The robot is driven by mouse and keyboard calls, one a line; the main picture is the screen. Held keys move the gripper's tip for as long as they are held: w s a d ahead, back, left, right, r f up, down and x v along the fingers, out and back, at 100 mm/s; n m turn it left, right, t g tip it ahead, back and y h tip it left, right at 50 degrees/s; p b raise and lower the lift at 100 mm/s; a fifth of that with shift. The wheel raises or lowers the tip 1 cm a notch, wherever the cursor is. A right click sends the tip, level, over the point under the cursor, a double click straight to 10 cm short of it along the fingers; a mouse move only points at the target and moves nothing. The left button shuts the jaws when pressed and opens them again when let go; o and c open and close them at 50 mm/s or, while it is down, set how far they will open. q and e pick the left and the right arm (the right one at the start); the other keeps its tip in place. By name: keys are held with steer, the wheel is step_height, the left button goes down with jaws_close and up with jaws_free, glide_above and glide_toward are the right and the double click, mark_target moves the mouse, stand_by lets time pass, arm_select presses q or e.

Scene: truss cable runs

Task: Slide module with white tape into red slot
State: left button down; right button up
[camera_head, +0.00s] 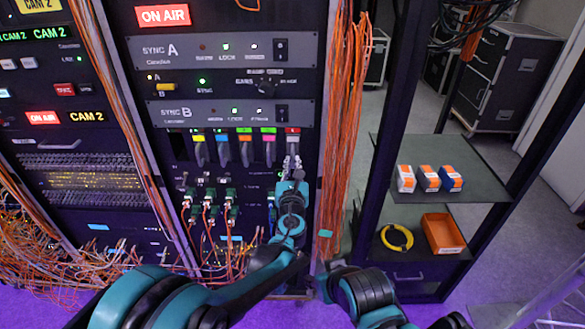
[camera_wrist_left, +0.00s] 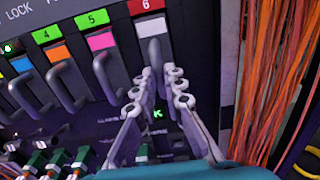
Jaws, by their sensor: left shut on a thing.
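The module with white tape (camera_wrist_left: 151,27) is in the wrist view, directly below the red label 6 (camera_wrist_left: 146,5) that marks the red slot. In the head view the red label (camera_head: 292,130) is at the right end of the module row. My left gripper (camera_wrist_left: 158,76) is shut on this module's grey handle, one finger on either side. In the head view my left gripper (camera_head: 291,163) is in front of the panel and hides much of the module. I cannot tell how deep the module sits.
Modules with pink (camera_wrist_left: 102,41) and orange (camera_wrist_left: 58,54) tape sit left of it. Orange cables (camera_head: 340,130) hang close on the right. Green connectors (camera_head: 209,195) stick out below.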

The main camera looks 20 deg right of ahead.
arm_select(q)
steer(key=shift+w+d, duration=0.1)
steer(key=shift+w, duration=0.35)
steer(key=shift+r, duration=0.1)
steer(key=c, duration=1.5)
jaws_free()
steer(key=shift+w, duration=0.1)
steer(key=shift+c, duration=0.2)
